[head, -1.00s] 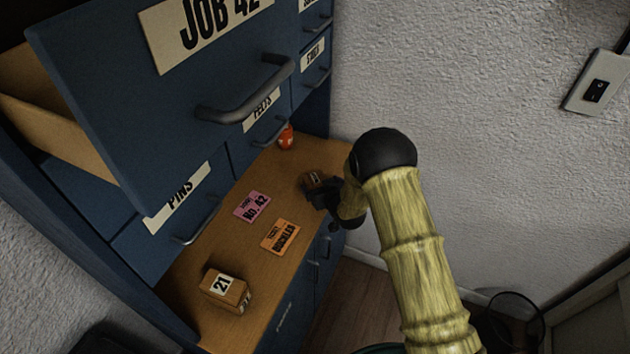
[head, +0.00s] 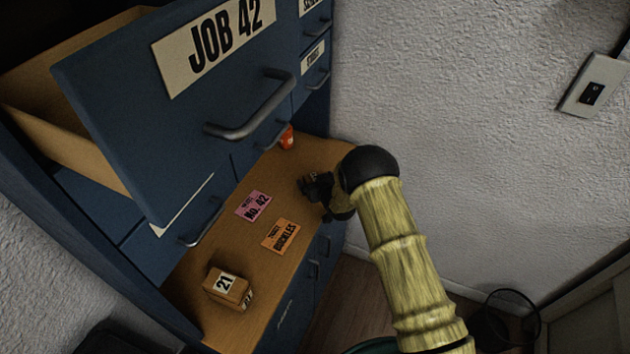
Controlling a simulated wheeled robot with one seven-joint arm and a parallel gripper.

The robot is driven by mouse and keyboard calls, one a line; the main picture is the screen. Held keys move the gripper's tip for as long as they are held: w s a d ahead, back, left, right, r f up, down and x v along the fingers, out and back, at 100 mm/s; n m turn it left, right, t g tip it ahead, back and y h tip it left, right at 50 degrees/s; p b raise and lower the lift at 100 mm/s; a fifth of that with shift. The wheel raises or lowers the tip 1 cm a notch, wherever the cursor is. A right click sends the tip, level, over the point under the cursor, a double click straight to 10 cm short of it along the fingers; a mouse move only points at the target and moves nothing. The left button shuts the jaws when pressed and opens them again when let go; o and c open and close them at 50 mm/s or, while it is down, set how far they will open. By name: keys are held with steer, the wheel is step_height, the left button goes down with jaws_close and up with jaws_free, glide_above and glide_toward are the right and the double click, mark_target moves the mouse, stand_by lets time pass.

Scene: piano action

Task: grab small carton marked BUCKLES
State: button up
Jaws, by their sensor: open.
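The word BUCKLES shows on an orange card (head: 280,235) lying flat on the wooden counter (head: 215,256). A small brown carton (head: 229,287) with a white label marked 21 sits at the near left of the counter; no BUCKLES mark shows on it. My gripper (head: 312,188) is open, dark and low over the counter, up and right of the orange card. A second small carton seen there earlier is now mostly or wholly hidden by my gripper. I cannot tell whether my fingers touch it.
A pink card marked No. 42 (head: 253,205) lies beside the orange card. A small orange-red object (head: 287,138) stands at the back. The open JOB 42 drawer (head: 180,90) juts out over the counter's left part. A white wall (head: 450,120) bounds the right.

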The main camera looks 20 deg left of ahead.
stand_by(0.4)
steer(key=c, duration=1.1)
steer(key=shift+c, duration=0.2)
step_height(320, 180, up, 10)
steer(key=b, duration=0.3)
